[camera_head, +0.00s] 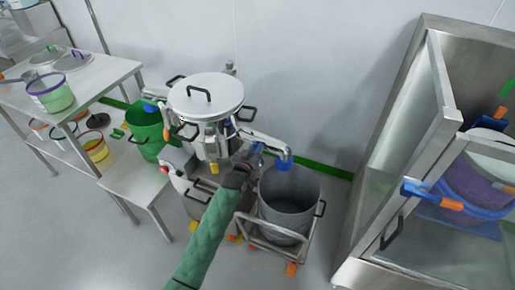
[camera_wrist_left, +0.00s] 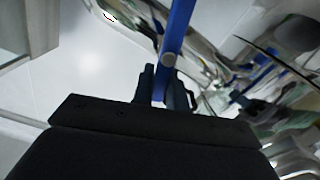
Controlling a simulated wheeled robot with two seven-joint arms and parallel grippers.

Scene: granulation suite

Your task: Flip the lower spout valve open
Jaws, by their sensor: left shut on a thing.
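A steel vessel with a round lid (camera_head: 206,95) stands in the middle of the head view. Its spout pipe (camera_head: 265,139) runs right and ends in a blue outlet (camera_head: 284,163) above a grey bucket. My left gripper (camera_head: 249,160) is just below the spout, at the blue valve lever (camera_head: 257,147). In the left wrist view the blue lever (camera_wrist_left: 179,32) rises from between my gripper's dark fingers (camera_wrist_left: 165,88), which are shut on it. The gripper partly hides the lever in the head view. My right gripper is not in view.
The grey bucket (camera_head: 288,200) stands on a metal trolley (camera_head: 268,238) right of my forearm. A green bucket (camera_head: 146,130) stands left of the vessel, near a steel table (camera_head: 105,70). A steel cabinet with an open glass door (camera_head: 405,130) stands at right. Floor at lower left is clear.

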